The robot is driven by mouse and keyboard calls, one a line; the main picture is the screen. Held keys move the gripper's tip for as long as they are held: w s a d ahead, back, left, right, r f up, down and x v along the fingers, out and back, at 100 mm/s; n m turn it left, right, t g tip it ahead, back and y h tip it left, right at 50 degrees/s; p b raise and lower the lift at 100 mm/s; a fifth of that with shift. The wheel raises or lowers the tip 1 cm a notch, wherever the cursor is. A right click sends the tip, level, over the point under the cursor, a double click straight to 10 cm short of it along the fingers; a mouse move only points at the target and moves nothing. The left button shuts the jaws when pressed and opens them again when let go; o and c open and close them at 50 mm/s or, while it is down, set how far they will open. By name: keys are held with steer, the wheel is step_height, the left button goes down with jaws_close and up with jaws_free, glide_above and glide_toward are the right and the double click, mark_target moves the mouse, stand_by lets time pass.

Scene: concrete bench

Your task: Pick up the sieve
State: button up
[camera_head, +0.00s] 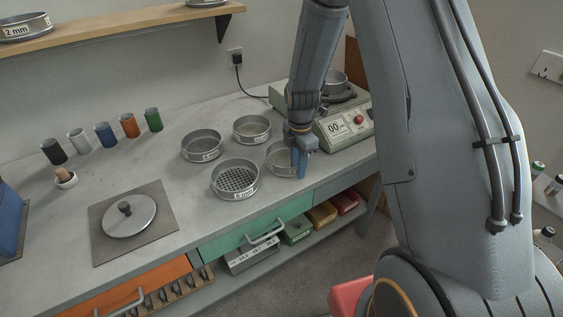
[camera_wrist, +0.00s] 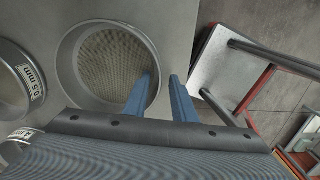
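Four-sided choice aside, the sieve at my gripper is a round metal one with a fine mesh (camera_head: 277,161), on the bench's front right; in the wrist view (camera_wrist: 105,62) it fills the upper left. My gripper (camera_head: 301,170) points down at its right side. In the wrist view my blue fingers (camera_wrist: 161,77) are apart, one over the inside of the sieve and one outside, with the rim between them. I see a gap beside the rim. Other sieves stand near: a coarse one (camera_head: 235,181), one at left (camera_head: 202,147), and one behind (camera_head: 252,130).
A sieve shaker with a display (camera_head: 338,127) stands behind my gripper. A lid on a square plate (camera_head: 127,217) lies at left. Several coloured cups (camera_head: 104,134) line the back. The green drawer (camera_head: 255,238) is below the bench's front edge.

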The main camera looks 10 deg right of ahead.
jaws_close()
stand_by(0.3)
